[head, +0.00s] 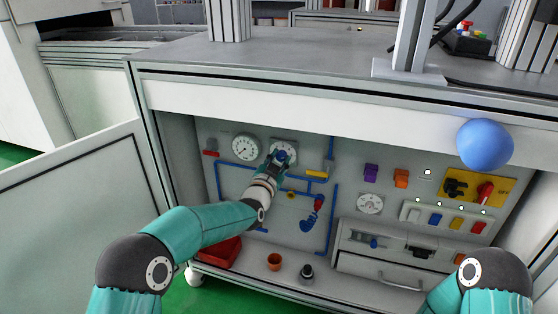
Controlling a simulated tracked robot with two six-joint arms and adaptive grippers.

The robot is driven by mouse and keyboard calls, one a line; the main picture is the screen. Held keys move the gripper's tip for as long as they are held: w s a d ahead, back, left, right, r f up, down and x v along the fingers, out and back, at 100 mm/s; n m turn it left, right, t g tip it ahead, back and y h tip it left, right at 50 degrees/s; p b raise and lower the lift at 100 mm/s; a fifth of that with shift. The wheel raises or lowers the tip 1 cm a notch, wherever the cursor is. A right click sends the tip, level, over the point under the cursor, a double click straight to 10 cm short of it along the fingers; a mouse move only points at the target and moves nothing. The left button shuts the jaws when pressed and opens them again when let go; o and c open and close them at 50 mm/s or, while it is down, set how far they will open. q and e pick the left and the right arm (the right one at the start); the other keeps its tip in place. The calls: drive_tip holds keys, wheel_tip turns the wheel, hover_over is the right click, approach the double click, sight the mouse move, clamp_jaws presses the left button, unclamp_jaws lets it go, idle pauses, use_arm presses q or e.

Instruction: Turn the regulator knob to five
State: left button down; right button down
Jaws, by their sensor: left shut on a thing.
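The regulator knob shows as a small blue part (282,155) in front of a dial plate (289,147) on the panel inside the open cabinet. My left gripper (281,159) reaches into the cabinet and is shut on the knob. The fingers cover much of the knob and the lower part of the dial, and the numbers are too small to read. My right gripper is not in view; only my right arm shows at the lower right.
A round gauge (245,147) is left of the dial. Blue pipes (331,205), a yellow switch plate (473,187) and a drawer (392,276) are around it. A red bin (222,252) and a terracotta pot (274,262) stand below. A blue ball (485,144) is at the right.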

use_arm(q)
drive_tip(key=shift+f+m, duration=0.3)
drive_tip(key=shift+m, duration=0.7)
drive_tip(key=shift+f+m, duration=0.25)
drive_tip(key=shift+m, duration=0.75)
drive_tip(key=c, duration=0.9)
unclamp_jaws()
drive_tip(key=shift+r, duration=0.25)
drive_tip(key=shift+s+r, duration=0.1)
drive_tip(key=shift+s+a, duration=0.15)
drive_tip(key=shift+s, duration=0.1)
drive_tip(key=v, duration=1.1)
drive_tip(key=shift+s, duration=0.1)
